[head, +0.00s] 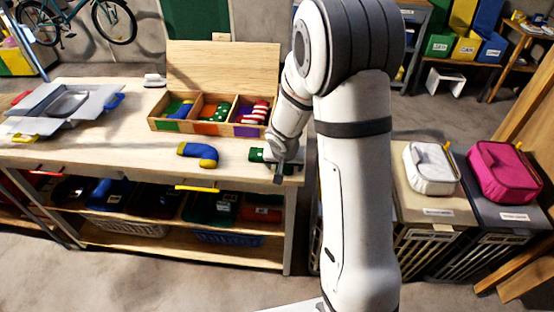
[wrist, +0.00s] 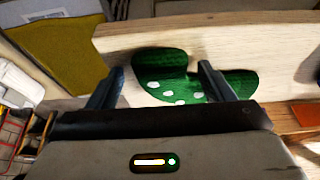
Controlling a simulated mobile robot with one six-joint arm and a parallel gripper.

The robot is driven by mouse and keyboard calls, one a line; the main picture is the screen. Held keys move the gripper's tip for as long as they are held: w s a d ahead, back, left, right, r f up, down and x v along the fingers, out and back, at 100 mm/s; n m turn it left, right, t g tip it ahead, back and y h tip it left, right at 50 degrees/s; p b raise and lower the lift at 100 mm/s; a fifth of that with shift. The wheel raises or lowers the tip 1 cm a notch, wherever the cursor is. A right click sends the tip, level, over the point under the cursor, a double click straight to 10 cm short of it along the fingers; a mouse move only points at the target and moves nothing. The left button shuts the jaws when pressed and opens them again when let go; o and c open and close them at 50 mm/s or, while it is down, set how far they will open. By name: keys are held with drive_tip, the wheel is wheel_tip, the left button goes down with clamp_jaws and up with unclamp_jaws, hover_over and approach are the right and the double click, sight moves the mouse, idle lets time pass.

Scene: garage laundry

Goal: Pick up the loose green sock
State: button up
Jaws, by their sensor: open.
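The loose green sock (head: 257,155) lies on the wooden table near its front right edge, partly hidden by my gripper (head: 280,172) in the head view. In the wrist view the green sock (wrist: 185,88) shows white dots and lies on pale wood. My gripper (wrist: 158,78) is open, with one dark finger at the left of the sock's dotted part and the other finger overlapping the sock on the right. Nothing is held. I cannot tell whether the fingers touch the sock.
A blue sock with yellow ends (head: 198,153) lies to the left on the table. Behind is a divided wooden box (head: 208,130) with socks in its compartments. A grey folding board (head: 68,102) is at the far left. White (head: 430,167) and pink (head: 502,170) bags stand right.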

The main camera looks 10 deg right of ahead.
drive_tip(key=c, duration=1.1)
drive_tip(key=shift+o, duration=0.2)
drive_tip(key=shift+r, duration=0.15)
